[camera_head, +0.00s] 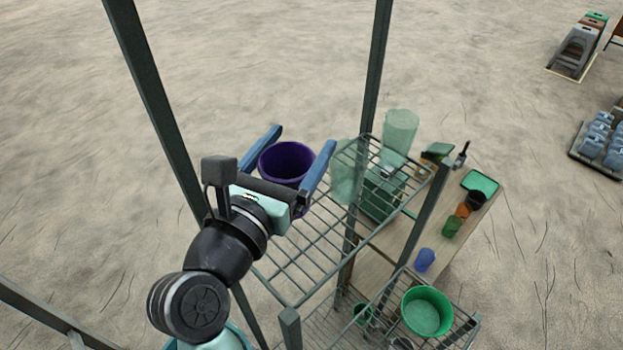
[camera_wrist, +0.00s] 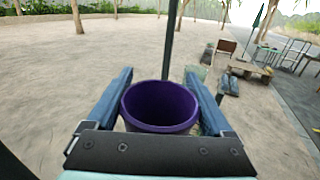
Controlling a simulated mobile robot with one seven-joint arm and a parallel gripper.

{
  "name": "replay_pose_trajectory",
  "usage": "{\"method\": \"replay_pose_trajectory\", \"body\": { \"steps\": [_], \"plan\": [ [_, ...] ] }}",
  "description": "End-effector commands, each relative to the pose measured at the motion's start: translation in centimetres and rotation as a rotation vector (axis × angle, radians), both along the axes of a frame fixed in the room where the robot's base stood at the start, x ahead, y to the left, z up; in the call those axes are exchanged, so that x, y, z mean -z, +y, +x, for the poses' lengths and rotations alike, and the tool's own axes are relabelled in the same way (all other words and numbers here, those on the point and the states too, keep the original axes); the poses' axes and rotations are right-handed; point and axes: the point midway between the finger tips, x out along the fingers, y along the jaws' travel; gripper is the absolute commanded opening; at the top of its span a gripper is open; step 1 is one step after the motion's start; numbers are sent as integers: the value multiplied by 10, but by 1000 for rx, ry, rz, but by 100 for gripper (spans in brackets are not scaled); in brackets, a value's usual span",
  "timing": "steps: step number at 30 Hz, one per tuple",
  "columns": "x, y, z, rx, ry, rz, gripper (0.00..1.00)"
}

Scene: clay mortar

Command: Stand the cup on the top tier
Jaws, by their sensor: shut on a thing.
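My gripper (camera_head: 302,141) is shut on a purple cup (camera_head: 287,158), with one blue finger on each side of it. The cup is upright, mouth up, and looks empty. The wrist view also shows the cup (camera_wrist: 160,108) between the fingers. The top tier (camera_head: 308,245) is a grey-green wire rack between upright posts. In the head view the cup overlaps the tier's far left part; I cannot tell its height above the wires. My gripper hides part of the tier's left side.
A translucent green cup (camera_head: 346,172) and a taller one (camera_head: 400,132) show at the tier's far right. The near wires look clear. Posts rise at the left (camera_head: 150,80) and back (camera_head: 376,75). A lower tier holds a green bowl (camera_head: 427,312). A table with small cups stands right.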

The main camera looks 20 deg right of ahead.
Motion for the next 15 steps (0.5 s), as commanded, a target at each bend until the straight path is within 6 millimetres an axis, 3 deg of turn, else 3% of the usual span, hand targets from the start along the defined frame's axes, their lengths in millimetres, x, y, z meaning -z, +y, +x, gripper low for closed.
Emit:
{"method": "replay_pose_trajectory", "body": {
  "steps": [3,15],
  "plan": [
    [24,0,0,-1,6,-2,21],
    [71,0,0,-1,4,-1,21]
  ]
}}
